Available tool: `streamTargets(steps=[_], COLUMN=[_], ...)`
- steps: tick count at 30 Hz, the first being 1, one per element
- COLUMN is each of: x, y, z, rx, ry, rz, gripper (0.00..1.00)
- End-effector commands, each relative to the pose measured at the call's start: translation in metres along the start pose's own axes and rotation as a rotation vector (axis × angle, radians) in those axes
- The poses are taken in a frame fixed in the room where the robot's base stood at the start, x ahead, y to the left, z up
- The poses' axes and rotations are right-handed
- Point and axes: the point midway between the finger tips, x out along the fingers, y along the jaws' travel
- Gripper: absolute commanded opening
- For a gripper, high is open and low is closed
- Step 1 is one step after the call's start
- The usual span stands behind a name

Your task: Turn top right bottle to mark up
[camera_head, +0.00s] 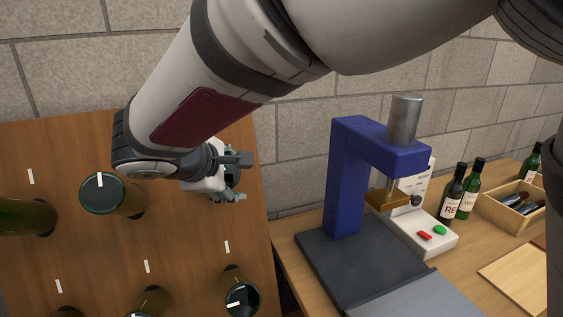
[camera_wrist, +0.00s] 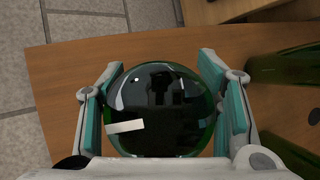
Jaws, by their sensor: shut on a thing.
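The top right bottle's round dark green base (camera_wrist: 165,95) sits between the two teal finger pads in the wrist view. Its white mark (camera_wrist: 126,127) shows at the lower left of the base, near the rim. My gripper (camera_wrist: 165,115) is shut on this bottle. In the head view, my gripper (camera_head: 236,178) is at the upper right of the wooden rack (camera_head: 190,225), and hides nearly all of the bottle. The white line on the rack above this bottle is hidden.
Another bottle (camera_head: 100,194) sticks out of the rack just left of my gripper, its mark at the top. The lower right bottle (camera_head: 243,298) has its mark to the left. A blue press (camera_head: 347,180) stands on the bench to the right, with two upright bottles beyond it.

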Motion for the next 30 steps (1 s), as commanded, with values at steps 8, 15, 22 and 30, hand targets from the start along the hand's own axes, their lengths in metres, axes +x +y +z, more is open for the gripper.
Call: streamTargets(steps=[8,15,22,30], x=[0.001,-0.001,-0.026,-0.065], y=[0.000,0.000,0.001,0.000], z=[0.000,0.000,-0.001,-0.001], rx=[0.002,0.002,0.003,0.002], ry=[-0.001,0.000,0.002,0.001], rz=[-0.001,0.000,0.002,0.001], gripper=[0.80,0.80,0.80,0.80])
